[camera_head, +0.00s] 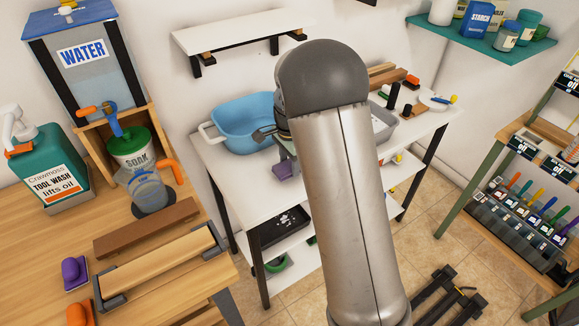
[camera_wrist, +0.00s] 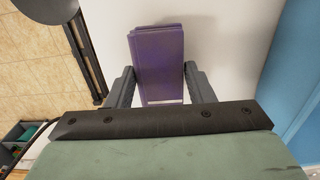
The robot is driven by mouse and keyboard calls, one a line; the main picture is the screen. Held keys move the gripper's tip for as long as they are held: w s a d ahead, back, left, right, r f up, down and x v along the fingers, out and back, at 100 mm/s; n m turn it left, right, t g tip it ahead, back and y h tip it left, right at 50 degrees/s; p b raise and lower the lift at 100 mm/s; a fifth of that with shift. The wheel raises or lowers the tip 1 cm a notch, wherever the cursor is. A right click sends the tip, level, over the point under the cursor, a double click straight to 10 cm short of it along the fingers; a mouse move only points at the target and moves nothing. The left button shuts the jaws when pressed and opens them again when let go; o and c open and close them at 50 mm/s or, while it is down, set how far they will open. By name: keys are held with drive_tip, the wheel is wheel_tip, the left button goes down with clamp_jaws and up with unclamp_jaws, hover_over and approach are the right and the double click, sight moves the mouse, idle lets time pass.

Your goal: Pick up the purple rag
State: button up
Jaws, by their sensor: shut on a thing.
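The purple rag (camera_wrist: 158,58) is a folded, flat-sided block between the two grey fingers of my gripper (camera_wrist: 160,82) in the wrist view. The fingers are shut on its sides. In the head view a small part of the purple rag (camera_head: 286,169) shows just left of my arm, over the white table. My arm hides most of the gripper there. I cannot tell whether the rag touches the table top or is just above it.
A blue basin (camera_head: 240,128) stands on the white table (camera_head: 240,176), left of the gripper. A grey bin (camera_head: 383,121) and several small items are behind my arm. A wooden bench (camera_head: 180,285) at left holds a water tank (camera_head: 84,62) and a green wash bottle (camera_head: 50,165).

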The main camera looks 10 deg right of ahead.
drive_tip(key=s+d+r+b, duration=0.2)
drive_tip(key=s+d+r, duration=0.2)
drive_tip(key=s+r, duration=0.7)
drive_tip(key=shift+s+d, duration=0.2)
drive_tip(key=shift+s, duration=1)
drive_tip(key=shift+o, duration=0.4)
